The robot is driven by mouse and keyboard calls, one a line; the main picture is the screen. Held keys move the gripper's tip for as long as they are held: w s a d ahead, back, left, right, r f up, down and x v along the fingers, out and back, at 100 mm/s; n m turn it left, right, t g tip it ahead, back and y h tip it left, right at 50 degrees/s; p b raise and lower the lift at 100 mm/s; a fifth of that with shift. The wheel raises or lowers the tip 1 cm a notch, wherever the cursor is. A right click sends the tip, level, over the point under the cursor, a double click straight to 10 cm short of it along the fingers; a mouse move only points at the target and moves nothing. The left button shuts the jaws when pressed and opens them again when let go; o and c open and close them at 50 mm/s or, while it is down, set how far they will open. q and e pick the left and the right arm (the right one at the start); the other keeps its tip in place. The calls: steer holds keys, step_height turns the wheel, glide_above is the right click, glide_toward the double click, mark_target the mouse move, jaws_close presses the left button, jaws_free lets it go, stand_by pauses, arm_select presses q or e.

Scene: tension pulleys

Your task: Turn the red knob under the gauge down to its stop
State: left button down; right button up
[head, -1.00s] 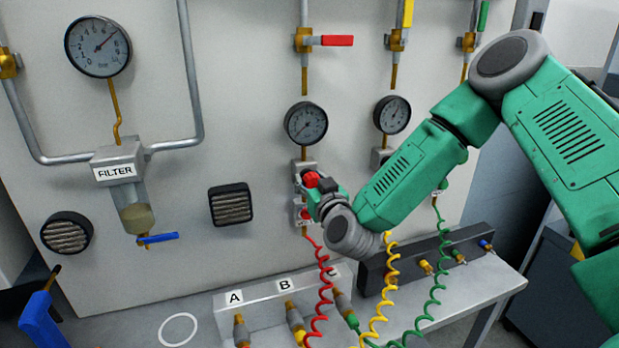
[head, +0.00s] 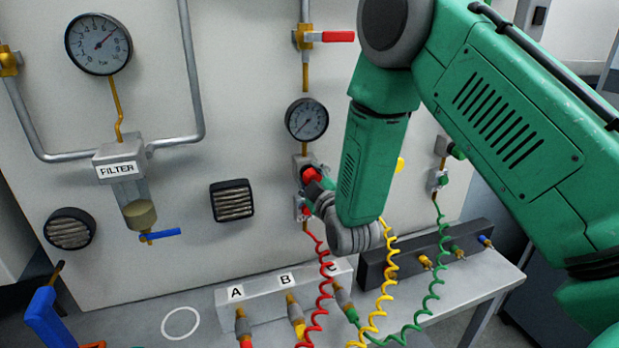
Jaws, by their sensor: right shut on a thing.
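The red knob (head: 311,174) sits on the regulator block below the middle gauge (head: 306,119). The gauge's pale face is clear, with its needle toward the lower left. My right gripper (head: 315,184) is at the knob and shut on it. Its fingers are small and partly hidden behind my green arm and wrist, so the exact contact is hard to see. My left gripper is not in view.
A red-handled valve (head: 337,37) is above the gauge. Coiled red (head: 322,290), yellow (head: 383,295) and green (head: 437,265) hoses hang below. A rack marked A and B (head: 258,291) and a dark block (head: 380,272) stand on the bench. My arm hides the second gauge.

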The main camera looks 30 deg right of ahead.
steer(key=shift+s+f+n, duration=0.15)
steer(key=shift+f+n, duration=0.25)
steer(key=shift+n, duration=0.3)
steer(key=o, duration=1.1)
steer(key=shift+c, duration=0.2)
steer(key=shift+o, duration=0.7)
steer(key=shift+r, duration=0.2)
steer(key=shift+s, duration=0.2)
steer(key=v, duration=1.1)
steer(key=shift+s, duration=0.2)
steer(key=shift+f, duration=0.1)
